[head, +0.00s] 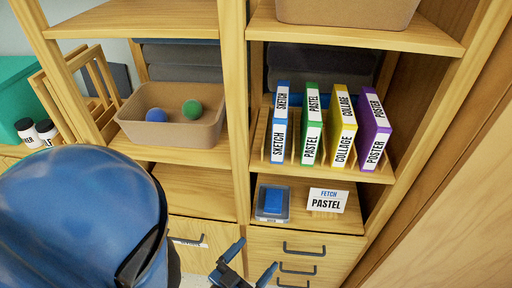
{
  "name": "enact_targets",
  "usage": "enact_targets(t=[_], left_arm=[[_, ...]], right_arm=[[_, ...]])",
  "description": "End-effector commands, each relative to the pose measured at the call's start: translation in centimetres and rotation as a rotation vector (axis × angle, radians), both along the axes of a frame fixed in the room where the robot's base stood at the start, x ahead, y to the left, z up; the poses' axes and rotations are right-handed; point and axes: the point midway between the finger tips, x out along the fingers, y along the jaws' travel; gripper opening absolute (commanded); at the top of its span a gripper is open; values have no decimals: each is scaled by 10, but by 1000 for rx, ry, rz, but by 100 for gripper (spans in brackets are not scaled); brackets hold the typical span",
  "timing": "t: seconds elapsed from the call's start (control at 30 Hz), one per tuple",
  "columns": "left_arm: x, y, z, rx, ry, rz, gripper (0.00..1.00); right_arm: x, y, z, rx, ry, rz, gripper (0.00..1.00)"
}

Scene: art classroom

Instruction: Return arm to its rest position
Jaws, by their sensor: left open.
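My left gripper (246,274) is at the bottom middle of the head view, in front of the drawer unit below the shelves. Its two blue-tipped fingers are spread apart, and nothing shows between them. My blue arm fills the lower left of the view and hides part of the shelving there. My right gripper is not in view.
A wooden shelf holds upright binders: blue sketch (279,124), green pastel (312,126), yellow collage (343,130), purple poster (374,132). A brown bin (168,131) holds two balls. Drawer handles (304,249) protrude.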

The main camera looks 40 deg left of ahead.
Motion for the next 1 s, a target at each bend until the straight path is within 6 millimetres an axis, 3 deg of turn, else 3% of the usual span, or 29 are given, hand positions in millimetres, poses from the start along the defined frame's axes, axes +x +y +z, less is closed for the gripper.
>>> enact_targets(t=[0.17,0.53,1.0], left_arm=[[0,0,12,2,1,0,95],[0,0,81,3,1,-1,95],[0,0,83,3,1,-1,95]], right_arm=[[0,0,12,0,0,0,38],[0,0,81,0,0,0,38],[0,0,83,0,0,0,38]])
